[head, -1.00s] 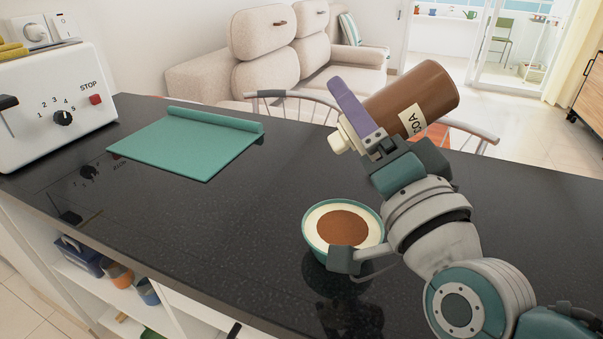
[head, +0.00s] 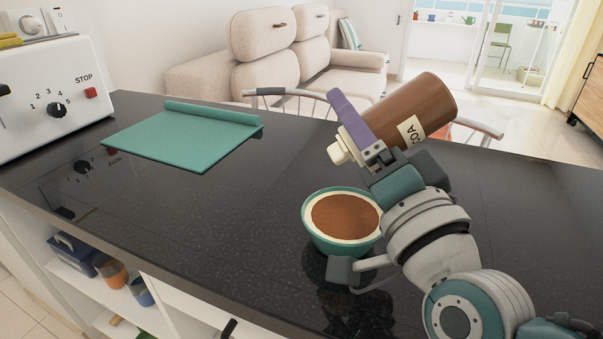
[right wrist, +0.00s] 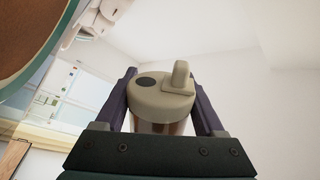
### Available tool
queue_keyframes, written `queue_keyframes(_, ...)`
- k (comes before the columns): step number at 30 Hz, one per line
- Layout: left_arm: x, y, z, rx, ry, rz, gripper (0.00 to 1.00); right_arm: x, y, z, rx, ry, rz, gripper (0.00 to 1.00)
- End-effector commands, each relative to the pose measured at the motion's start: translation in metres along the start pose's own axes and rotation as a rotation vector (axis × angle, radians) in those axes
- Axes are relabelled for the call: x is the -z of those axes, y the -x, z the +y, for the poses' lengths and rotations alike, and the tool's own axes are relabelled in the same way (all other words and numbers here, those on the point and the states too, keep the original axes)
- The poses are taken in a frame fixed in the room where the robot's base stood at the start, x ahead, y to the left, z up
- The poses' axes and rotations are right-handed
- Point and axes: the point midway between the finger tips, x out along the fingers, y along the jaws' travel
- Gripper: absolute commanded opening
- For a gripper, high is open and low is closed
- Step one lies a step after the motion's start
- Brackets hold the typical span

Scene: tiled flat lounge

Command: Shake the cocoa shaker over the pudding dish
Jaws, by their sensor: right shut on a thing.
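The brown cocoa shaker (head: 412,108) is in my right gripper (head: 362,133), which is shut on it. It is tilted, with its cream cap pointing down and left, above the dish. In the right wrist view the cream cap (right wrist: 163,97) shows between the two purple fingers (right wrist: 166,105). The teal pudding dish (head: 311,233) stands on the dark counter, under and slightly left of the shaker. Brown powder covers most of its cream surface, leaving a pale ring at the edge. The dish's rim also shows in the right wrist view (right wrist: 62,30). My left gripper is not in view.
A teal mat (head: 178,142) with a rolled far edge lies on the counter (head: 230,210) at left. A white toaster (head: 50,90) stands at far left. A chair (head: 290,97) is behind the counter. The counter between mat and dish is clear.

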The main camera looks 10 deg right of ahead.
Motion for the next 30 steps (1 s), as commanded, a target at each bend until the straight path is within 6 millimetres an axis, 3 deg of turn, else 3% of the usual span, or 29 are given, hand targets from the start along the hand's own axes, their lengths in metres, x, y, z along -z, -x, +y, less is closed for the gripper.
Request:
queue_keyframes(22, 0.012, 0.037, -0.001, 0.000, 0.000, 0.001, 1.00, 0.023, -0.009, -0.032, 0.001, 0.000, 0.001, 0.07)
queue_keyframes(30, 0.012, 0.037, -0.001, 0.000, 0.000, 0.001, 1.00, 0.023, -0.009, -0.032, 0.001, 0.000, 0.001, 0.07)
